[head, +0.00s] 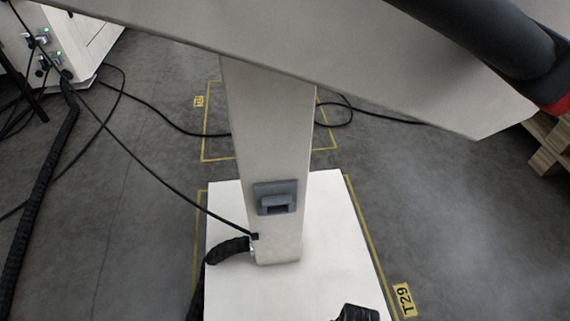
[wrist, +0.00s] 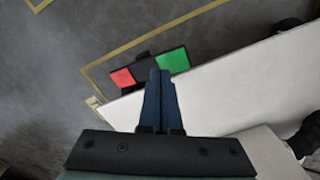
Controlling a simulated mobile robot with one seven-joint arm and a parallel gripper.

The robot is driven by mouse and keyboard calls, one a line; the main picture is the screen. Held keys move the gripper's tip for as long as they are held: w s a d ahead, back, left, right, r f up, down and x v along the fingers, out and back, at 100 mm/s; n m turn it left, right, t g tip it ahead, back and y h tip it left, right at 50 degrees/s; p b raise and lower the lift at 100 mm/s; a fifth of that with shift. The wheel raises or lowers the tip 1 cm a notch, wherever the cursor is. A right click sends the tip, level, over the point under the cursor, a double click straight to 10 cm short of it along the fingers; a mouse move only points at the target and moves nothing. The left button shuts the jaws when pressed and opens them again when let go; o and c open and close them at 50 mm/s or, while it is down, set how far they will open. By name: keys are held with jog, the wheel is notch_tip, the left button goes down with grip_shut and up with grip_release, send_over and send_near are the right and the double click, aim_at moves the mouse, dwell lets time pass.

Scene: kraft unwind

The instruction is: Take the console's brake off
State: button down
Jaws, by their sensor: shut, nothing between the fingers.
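The console stands on a pale column (head: 270,130) rising from a flat white base (head: 325,225), under a broad pale top (head: 270,40). In the wrist view, a bar-shaped pedal (wrist: 122,78) has a red left end, a black middle and a green right end. It sits at the edge of the white base. My gripper (wrist: 160,74) is shut and empty, its dark blue fingers in front of the pedal's middle and hiding part of it. I cannot tell whether the fingertips touch it. My gripper is not clearly seen in the head view.
A grey socket-like fitting (head: 276,198) is on the column. A thick black hose (head: 226,250) and a thin cable meet its foot. Yellow floor lines and a T29 tag (head: 404,299) surround the base. A white cabinet (head: 85,35) stands back left, wooden pallets (head: 550,145) right. Floor right is clear.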

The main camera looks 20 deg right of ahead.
jog(key=shift+f+b, duration=0.9)
jog(key=shift+f, duration=0.6)
dwell(0.6)
jog(key=shift+r, duration=0.1)
notch_tip(320, 180, up, 7)
jog(key=p, duration=0.8)
dwell(0.7)
